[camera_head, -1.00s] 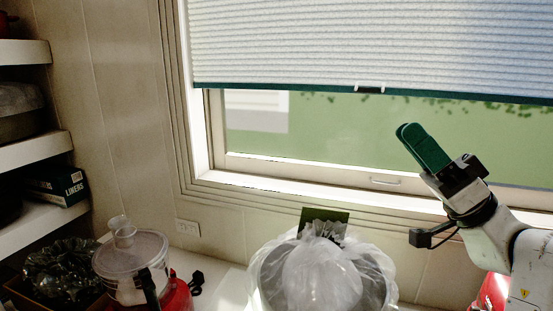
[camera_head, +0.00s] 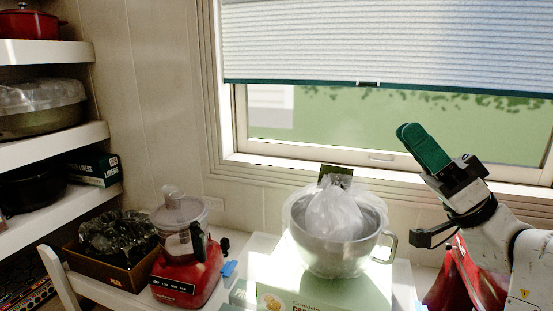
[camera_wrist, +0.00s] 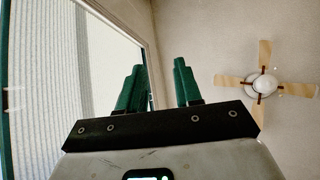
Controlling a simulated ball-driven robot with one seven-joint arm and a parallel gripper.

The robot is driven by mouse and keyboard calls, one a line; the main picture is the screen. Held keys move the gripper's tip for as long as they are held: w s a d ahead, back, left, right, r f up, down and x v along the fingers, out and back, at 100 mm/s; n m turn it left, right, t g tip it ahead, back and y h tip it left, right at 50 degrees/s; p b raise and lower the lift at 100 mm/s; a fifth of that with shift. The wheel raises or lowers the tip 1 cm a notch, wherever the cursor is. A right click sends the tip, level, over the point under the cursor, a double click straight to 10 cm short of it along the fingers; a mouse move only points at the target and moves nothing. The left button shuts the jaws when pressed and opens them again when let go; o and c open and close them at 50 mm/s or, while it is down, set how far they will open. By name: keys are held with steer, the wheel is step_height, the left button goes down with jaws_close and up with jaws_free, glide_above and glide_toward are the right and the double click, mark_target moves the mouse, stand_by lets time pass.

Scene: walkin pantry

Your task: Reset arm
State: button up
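My gripper (camera_head: 408,130) is raised at the right of the head view, in front of the window, with its green fingers tilted up and left. The wrist view shows its two green fingers (camera_wrist: 159,65) apart with a clear gap and nothing between them. It points up toward the ceiling, and no object touches it.
A metal bowl (camera_head: 335,258) with clear plastic stands on a box (camera_head: 345,298) on the counter below. A red food processor (camera_head: 188,275), a brown carton (camera_head: 110,268) and shelves (camera_head: 55,142) are at left. A red item (camera_head: 465,280) is beside my arm. A ceiling fan (camera_wrist: 263,86) shows above.

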steer(key=s+a+f+m+g+h+p, duration=0.1)
steer(key=s+a+f+m+h, duration=0.35)
steer(key=f, duration=1.05)
steer(key=w+d+f+m+g+h+p, duration=0.1)
steer(key=f+h, duration=0.6)
steer(key=f, duration=0.9)
steer(key=s+d+f+m+g+h, duration=0.1)
steer(key=s+d+f+g+h, duration=0.15)
steer(key=s+f, duration=0.45)
steer(key=s+d+f+m+g+h+p, duration=0.1)
steer(key=s+d+f+g+h, duration=0.1)
steer(key=s+f+h, duration=0.35)
steer(key=s+d+f+m+g+h, duration=0.1)
steer(key=s+d+f+g, duration=0.15)
steer(key=s+f, duration=0.6)
steer(key=s+d+g+h, duration=0.3)
steer(key=s, duration=0.9)
step_height(320, 180, up, 39)
steer(key=w+p, duration=0.1)
steer(key=p, duration=3.7)
steer(key=shift+p, duration=0.35)
steer(key=shift+d+m, duration=0.1)
steer(key=shift+m, duration=0.15)
